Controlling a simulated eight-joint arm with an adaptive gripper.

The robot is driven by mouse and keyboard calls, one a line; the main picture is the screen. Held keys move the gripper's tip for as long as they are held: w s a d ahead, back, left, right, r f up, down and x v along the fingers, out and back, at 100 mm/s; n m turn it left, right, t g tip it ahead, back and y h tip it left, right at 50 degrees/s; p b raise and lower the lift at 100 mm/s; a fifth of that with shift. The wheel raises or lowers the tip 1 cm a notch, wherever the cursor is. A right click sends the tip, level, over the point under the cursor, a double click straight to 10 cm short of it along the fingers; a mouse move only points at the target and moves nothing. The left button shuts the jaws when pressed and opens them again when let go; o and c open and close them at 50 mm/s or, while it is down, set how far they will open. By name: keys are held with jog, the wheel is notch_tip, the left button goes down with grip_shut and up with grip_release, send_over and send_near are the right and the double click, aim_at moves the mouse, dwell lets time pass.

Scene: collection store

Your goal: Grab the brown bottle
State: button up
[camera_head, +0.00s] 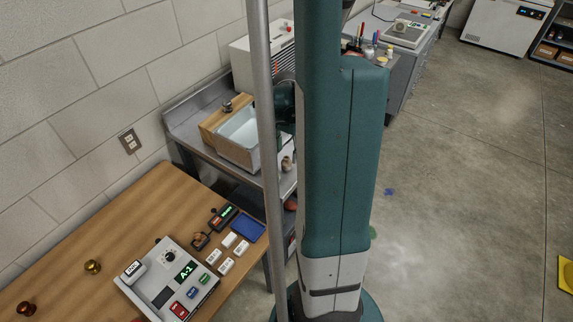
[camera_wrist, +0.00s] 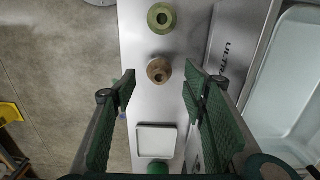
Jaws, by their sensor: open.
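The brown bottle (camera_wrist: 159,70) shows from above in the wrist view, on a narrow grey metal surface (camera_wrist: 138,100). My gripper (camera_wrist: 160,82) is open, its two green padded fingers to the left and right of the bottle in the picture. The bottle appears between the fingertips, with gaps on both sides; I cannot tell whether it is at fingertip depth or below. In the head view a small brownish bottle (camera_head: 287,163) stands at the edge of the metal bench, and my arm hides most of the gripper.
An olive-green bottle (camera_wrist: 161,18) stands beyond the brown one. A white square dish (camera_wrist: 156,140) and a green round object (camera_wrist: 158,169) lie on the near side. A pale tub (camera_wrist: 288,85) is at right. The wooden table (camera_head: 60,240) holds a control box (camera_head: 160,285).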

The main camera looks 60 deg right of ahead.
aim_at(286, 158)
jog(key=shift+f, duration=0.15)
jog(key=shift+f, duration=2.45)
jog(key=c, duration=1)
